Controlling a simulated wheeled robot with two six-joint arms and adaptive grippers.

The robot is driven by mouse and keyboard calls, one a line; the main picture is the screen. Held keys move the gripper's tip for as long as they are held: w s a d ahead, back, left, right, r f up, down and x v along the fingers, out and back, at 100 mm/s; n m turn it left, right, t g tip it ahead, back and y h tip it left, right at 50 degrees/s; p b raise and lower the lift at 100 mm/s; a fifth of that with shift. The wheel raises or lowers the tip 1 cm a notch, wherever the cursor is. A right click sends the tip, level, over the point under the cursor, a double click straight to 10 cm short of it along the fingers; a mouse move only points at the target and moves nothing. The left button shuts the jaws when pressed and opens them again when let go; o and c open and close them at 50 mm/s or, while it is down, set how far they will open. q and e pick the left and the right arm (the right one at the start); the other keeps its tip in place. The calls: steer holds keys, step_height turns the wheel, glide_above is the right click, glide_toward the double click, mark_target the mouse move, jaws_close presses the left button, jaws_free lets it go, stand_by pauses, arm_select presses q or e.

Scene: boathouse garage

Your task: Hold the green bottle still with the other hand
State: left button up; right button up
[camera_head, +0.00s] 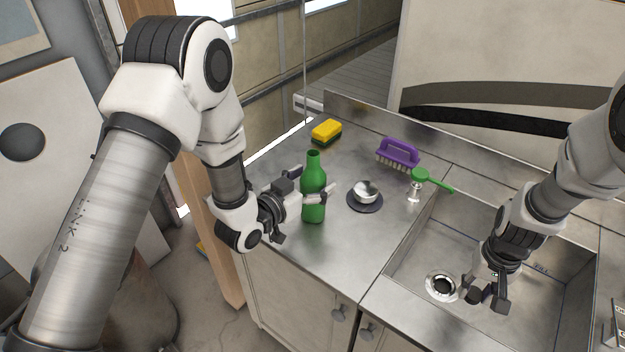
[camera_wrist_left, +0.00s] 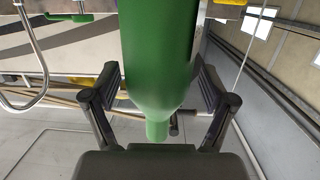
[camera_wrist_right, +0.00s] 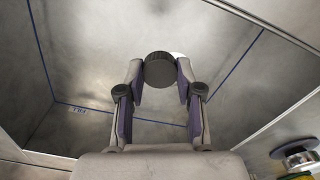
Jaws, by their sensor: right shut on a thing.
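The green bottle (camera_head: 314,205) stands upright on the steel counter, left of the sink. My left gripper (camera_head: 316,181) is around its upper body, with one finger on each side. In the left wrist view the bottle (camera_wrist_left: 158,60) is between the two open fingers, with narrow gaps at its sides. My right gripper (camera_head: 485,296) is low over the sink, at the right. In the right wrist view its fingertips are shut on a dark round ribbed cap-like thing (camera_wrist_right: 159,70). A small white patch shows behind that thing.
The counter also holds a yellow sponge (camera_head: 326,131), a purple brush (camera_head: 398,153), a metal bowl-like thing (camera_head: 366,189) on a dark disc, and a green-handled thing (camera_head: 432,180) beside the sink (camera_head: 405,262).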

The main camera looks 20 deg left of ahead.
arm_select(q)
steer(key=shift+r, duration=0.1)
arm_select(e)
steer(key=shift+r, duration=0.1)
arm_select(q)
steer(key=shift+s+r, duration=0.1)
arm_select(e)
step_height(320, 180, down, 2)
steer(key=shift+f+b, duration=0.1)
steer(key=shift+b, duration=0.95)
step_height(320, 180, up, 2)
steer(key=shift+r+p, duration=0.15)
steer(key=shift+p, duration=1)
arm_select(q)
steer(key=v, duration=1.2)
steer(key=shift+f, duration=0.2)
